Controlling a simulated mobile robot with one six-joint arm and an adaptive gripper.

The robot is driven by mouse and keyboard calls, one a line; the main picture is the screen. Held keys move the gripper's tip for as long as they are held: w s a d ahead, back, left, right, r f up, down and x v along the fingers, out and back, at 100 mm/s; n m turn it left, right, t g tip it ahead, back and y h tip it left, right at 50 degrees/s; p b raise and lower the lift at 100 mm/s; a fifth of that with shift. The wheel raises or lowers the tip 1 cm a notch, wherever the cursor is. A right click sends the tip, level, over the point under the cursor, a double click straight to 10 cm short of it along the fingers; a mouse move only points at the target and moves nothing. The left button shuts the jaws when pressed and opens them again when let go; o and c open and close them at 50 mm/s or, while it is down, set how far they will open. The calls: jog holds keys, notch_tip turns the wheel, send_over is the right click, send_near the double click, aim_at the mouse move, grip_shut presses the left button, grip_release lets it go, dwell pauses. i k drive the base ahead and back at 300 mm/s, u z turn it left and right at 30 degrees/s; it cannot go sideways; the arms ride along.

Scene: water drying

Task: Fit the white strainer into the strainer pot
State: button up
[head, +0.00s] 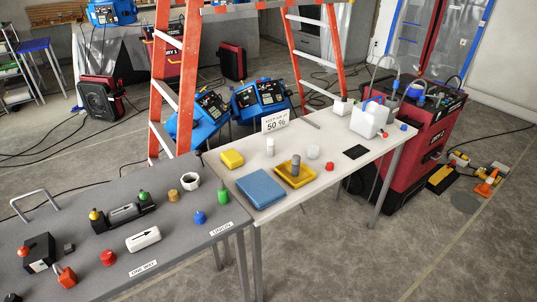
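I cannot tell for sure which piece is the white strainer. On the white table, a small white cylinder (270,146) stands upright behind the yellow tray, and a pale round cup-like piece (313,151) stands to the tray's right. Either could be the strainer or the pot, and both are too small to tell. A grey cylinder (296,165) stands upright in the yellow tray (307,178). These pieces stand apart from one another. My gripper is not in view.
The grey table (175,240) carries fittings, including a white ring (191,181). An orange ladder (301,65) stands behind.

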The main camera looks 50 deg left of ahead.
aim_at(321, 136)
jog(key=z, duration=0.05)
jog(key=k, duration=1.55)
jog(key=u, duration=1.5)
jog(key=i, duration=1)
